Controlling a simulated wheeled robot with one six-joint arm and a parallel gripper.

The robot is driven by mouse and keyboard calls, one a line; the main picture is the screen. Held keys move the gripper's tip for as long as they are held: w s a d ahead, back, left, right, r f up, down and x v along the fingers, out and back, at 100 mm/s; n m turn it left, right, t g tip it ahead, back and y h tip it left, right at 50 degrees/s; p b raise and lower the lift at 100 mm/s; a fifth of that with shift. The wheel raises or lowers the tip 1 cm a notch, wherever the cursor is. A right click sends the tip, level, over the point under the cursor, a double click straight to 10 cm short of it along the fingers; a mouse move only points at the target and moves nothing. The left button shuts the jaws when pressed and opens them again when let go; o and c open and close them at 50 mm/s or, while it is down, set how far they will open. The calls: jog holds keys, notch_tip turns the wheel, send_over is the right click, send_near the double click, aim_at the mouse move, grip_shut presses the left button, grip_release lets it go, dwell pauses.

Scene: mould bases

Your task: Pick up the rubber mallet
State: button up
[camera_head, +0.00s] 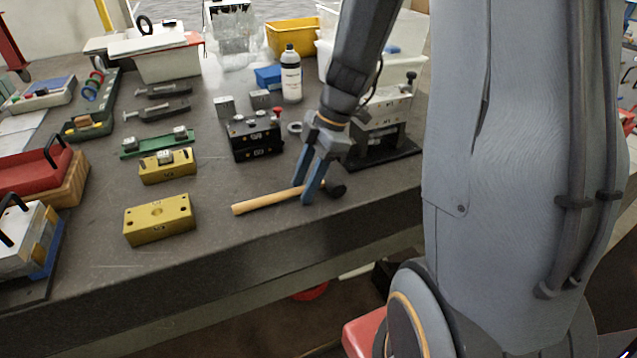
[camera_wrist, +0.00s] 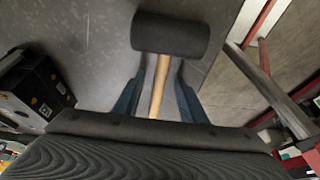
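The rubber mallet lies on the dark workbench near its front edge. Its pale wooden handle (camera_head: 262,202) points left and its black head (camera_head: 336,189) is at the right. My gripper (camera_head: 306,187) is down at the mallet, with its blue fingers around the handle close to the head. In the wrist view the black head (camera_wrist: 170,33) is just beyond the fingertips. The handle (camera_wrist: 160,82) runs between the two fingers of my gripper (camera_wrist: 160,80), with a gap on each side. The gripper is open. Part of the handle is hidden by the near finger.
A black block (camera_head: 254,137) with a red knob stands behind the mallet. Yellow mould blocks (camera_head: 158,219) stand to the left. A white bottle (camera_head: 291,76) and a black-based fixture (camera_head: 385,150) are behind my gripper. The bench's front edge (camera_head: 215,258) is close. Bare bench lies left of the handle.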

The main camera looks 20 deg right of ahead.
grip_shut()
dwell(1.4)
